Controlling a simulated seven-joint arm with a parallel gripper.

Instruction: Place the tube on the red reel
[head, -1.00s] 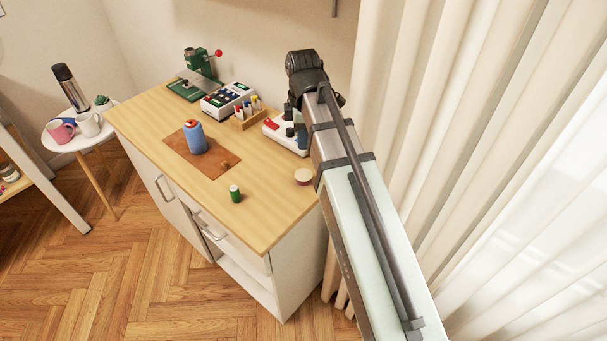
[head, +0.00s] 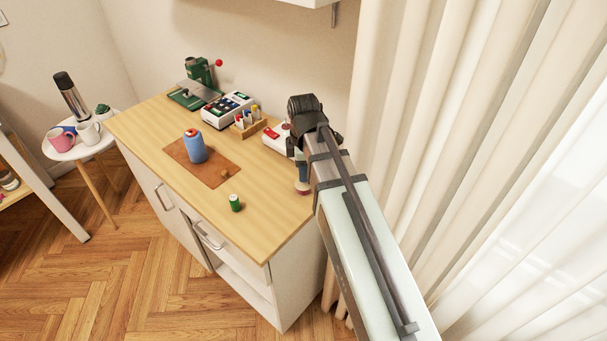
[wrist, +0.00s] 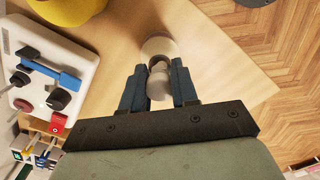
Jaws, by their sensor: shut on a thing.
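My gripper (wrist: 158,88) is shut on a small pale tube (wrist: 158,84), which sits between its two dark blue fingers in the wrist view. Just beyond the tube is the round cream face of the reel (wrist: 158,46). In the head view this reel (head: 303,188), reddish at the side with a pale top, stands near the right edge of the worktop. My gripper is right above it there, mostly hidden by my arm. I cannot tell whether the tube touches the reel.
A white device (wrist: 55,80) with knobs stands close to my gripper. A yellow object (wrist: 65,10) is at the wrist view's top. Curtains (head: 420,120) hang at right.

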